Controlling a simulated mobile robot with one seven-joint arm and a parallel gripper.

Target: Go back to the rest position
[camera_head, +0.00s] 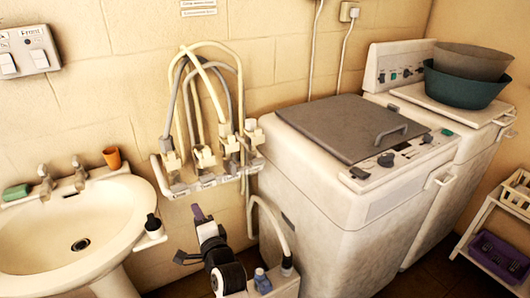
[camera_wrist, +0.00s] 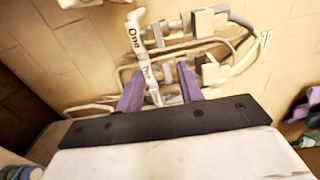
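My gripper (camera_head: 198,213) is low in the middle of the head view, below the hose rack (camera_head: 205,180) on the wall and right of the washbasin (camera_head: 70,232). In the wrist view my gripper (camera_wrist: 160,72) shows two purple fingers set apart, with nothing seen held between them. The rack's hoses and white fittings (camera_wrist: 205,25) show beyond the fingers. A rest position is not marked by anything in view.
A washing machine (camera_head: 335,195) with a grey lid stands to the right, its hose (camera_head: 268,213) near my arm. Two stacked basins (camera_head: 465,78) sit behind it. A shelf (camera_head: 490,215) stands far right.

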